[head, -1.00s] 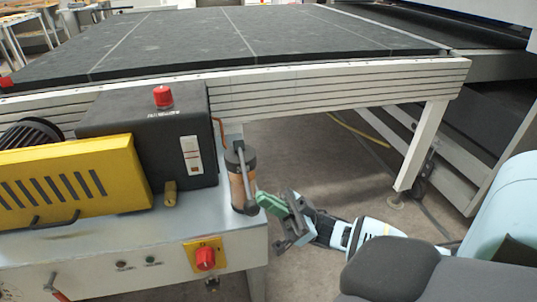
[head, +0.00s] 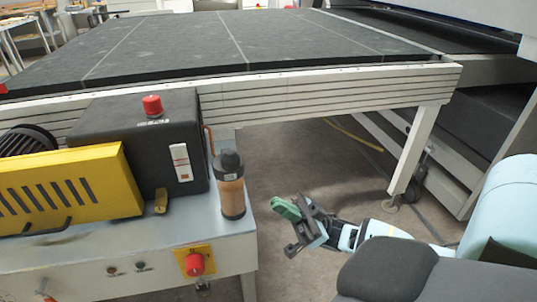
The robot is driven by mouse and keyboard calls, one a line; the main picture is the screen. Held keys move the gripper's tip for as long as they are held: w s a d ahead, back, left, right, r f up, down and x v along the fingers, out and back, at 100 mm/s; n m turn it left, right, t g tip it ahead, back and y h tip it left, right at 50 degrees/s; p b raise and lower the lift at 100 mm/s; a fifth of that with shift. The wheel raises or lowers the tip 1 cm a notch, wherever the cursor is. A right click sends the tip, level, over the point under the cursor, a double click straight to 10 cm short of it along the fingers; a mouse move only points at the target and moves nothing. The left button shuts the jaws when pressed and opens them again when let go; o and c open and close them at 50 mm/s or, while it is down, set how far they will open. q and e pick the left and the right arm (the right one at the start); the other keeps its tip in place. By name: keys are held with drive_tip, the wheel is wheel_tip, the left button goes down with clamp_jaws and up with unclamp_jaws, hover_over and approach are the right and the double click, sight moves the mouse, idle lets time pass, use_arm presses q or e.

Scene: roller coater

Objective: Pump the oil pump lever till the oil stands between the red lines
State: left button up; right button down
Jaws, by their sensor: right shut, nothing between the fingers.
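The oil pump (head: 231,190) is an amber cylinder with a black cap, standing on the right end of the machine's grey top. I cannot make out its lever apart from the cap. A white sight gauge (head: 181,162) with small reddish marks is on the front of the black tank (head: 150,140); the oil level is too small to read. My right gripper (head: 284,208), with green fingers, is shut and empty. It is right of the pump, apart from it, beyond the machine's edge. My left gripper is not in view.
A yellow slotted guard (head: 75,190) is at left. A red knob (head: 152,106) tops the tank, and a red switch on a yellow plate (head: 195,262) is on the front panel. The conveyor bed (head: 230,40) runs behind. Open floor lies under it at right.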

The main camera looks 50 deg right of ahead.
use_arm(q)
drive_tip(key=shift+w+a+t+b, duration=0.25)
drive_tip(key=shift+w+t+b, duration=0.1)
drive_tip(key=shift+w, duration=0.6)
use_arm(e)
drive_tip(key=shift+v, duration=2.05)
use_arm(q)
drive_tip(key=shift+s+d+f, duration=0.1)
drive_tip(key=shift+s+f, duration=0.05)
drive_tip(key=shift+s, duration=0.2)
use_arm(e)
drive_tip(key=shift+s, duration=0.1)
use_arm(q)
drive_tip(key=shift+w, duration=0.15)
